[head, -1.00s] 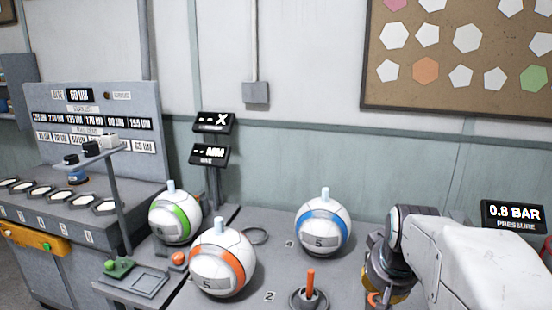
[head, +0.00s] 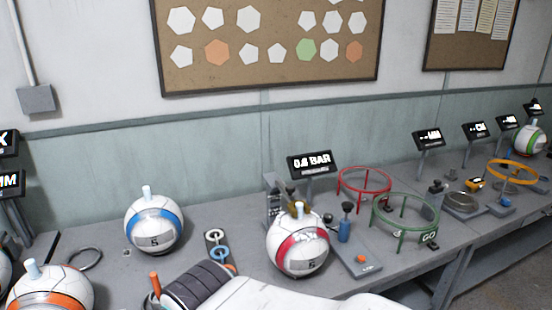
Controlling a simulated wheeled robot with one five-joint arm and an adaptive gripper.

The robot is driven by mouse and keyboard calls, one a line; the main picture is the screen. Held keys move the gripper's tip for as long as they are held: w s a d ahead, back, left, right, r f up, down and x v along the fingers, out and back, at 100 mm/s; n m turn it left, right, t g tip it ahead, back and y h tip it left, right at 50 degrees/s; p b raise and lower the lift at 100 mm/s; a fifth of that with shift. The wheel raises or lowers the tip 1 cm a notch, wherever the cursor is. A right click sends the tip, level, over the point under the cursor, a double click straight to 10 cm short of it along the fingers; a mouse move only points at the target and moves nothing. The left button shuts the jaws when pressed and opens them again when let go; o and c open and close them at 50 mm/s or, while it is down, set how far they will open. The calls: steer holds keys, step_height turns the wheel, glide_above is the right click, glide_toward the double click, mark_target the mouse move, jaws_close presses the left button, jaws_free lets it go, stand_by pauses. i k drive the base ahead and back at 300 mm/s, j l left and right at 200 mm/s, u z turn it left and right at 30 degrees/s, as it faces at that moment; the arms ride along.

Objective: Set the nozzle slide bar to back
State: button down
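At the station under the 0.8 BAR display (head: 312,164), a white ball with a red band (head: 293,259) stands on the bench. A brass-coloured piece (head: 298,209), perhaps the nozzle, shows at the top of this ball, in front of a dark upright stand (head: 274,206). I cannot make out the slide bar or its setting clearly. My arm reaches in along the bottom edge, nearer the camera than the ball. My gripper's fingers do not show.
A blue-banded ball (head: 154,225) and an orange-banded ball (head: 48,290) stand at left. Right of the red-banded ball are a blue cylinder with a black knob (head: 344,230), a red ring stand (head: 364,182) and a green ring stand (head: 405,215).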

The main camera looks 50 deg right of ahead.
mark_target(288, 191)
steer(key=z, duration=1.75)
